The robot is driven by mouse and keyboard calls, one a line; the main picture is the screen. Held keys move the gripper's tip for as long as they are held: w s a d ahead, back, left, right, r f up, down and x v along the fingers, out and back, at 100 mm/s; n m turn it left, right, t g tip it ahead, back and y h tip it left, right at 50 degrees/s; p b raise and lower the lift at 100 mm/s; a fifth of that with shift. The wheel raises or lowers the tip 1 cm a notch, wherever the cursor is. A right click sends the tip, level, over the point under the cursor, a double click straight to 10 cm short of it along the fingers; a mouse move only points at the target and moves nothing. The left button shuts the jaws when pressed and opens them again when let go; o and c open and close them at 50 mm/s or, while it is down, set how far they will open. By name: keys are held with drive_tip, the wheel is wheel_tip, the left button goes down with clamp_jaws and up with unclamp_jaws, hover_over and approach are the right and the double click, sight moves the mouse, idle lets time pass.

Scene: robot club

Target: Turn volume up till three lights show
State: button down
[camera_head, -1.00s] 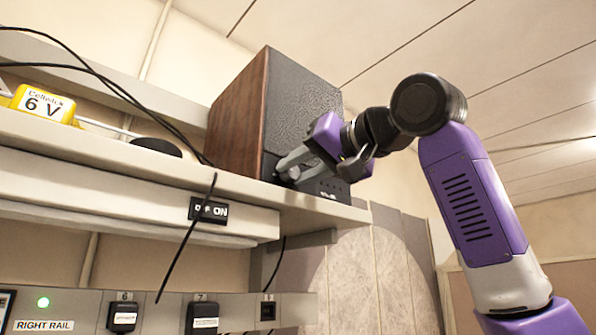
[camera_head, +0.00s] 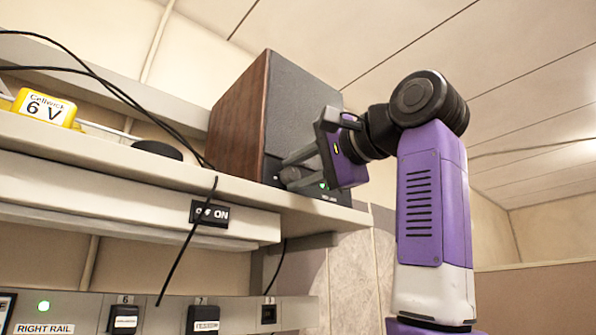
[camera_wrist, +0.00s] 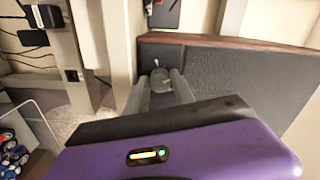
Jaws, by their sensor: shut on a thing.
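A speaker (camera_head: 237,120) with wood-look sides and a dark grey front stands on the shelf's right end. Its round dark volume knob (camera_wrist: 161,77) shows between the two grey fingers in the wrist view. My gripper (camera_head: 285,170) is shut on the knob at the lower front of the speaker. In the head view the fingers mostly hide the knob. A green light (camera_head: 324,186) glows on the speaker's lower front, just beside my purple gripper body. The gripper may cover more of that strip, so I cannot tell how many lights are lit.
The shelf (camera_head: 120,155) also bears a yellow 6 V battery (camera_head: 42,107) and a dark round object (camera_head: 157,149). Black cables hang past the shelf edge. The room to the right is open.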

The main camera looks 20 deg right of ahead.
drive_tip(key=shift+m, duration=1)
drive_tip(key=shift+f, duration=0.1)
drive_tip(key=c, duration=1.1)
unclamp_jaws()
drive_tip(key=shift+d, duration=0.1)
drive_tip(key=b+v, duration=0.1)
drive_tip(key=v, duration=0.7)
drive_tip(key=shift+b, duration=0.4)
